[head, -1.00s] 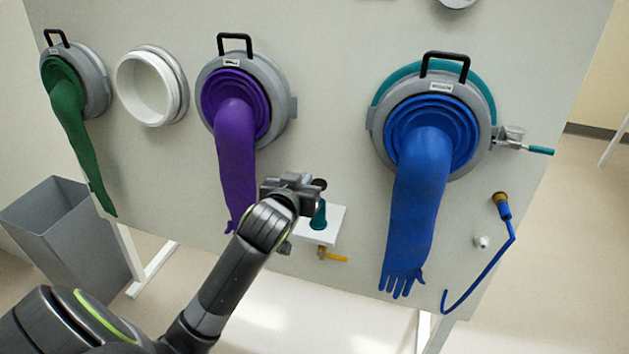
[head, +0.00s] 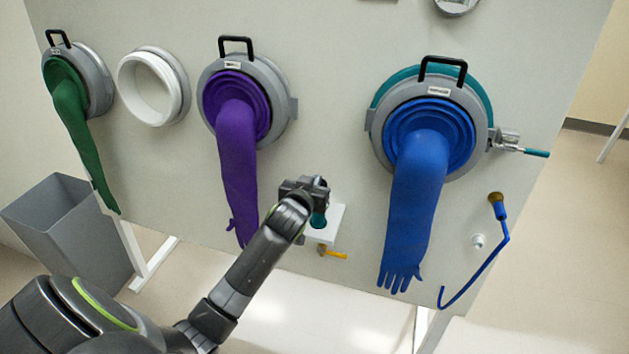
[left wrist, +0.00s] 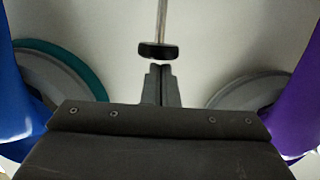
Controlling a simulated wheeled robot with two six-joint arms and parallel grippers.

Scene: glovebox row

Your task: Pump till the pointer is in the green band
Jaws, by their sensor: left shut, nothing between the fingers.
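The teal pump body (head: 318,219) stands on a small white shelf (head: 325,234) on the panel. My left gripper (head: 318,184) is shut and empty at the top of the pump and hides much of it in the head view. In the left wrist view, the pump's black knob (left wrist: 157,51) sits on a bare metal rod (left wrist: 161,18). The shut fingertips (left wrist: 160,70) are close to the knob; I cannot tell if they touch it. A round grey-rimmed thing (head: 457,5) is cut off at the top edge; no pointer or green band is readable. My right gripper is not in view.
A purple glove (head: 238,170) hangs left of the pump and a blue glove (head: 412,210) hangs right of it. A yellow lever (head: 333,253) is under the shelf. A grey bin (head: 75,235) stands at the left.

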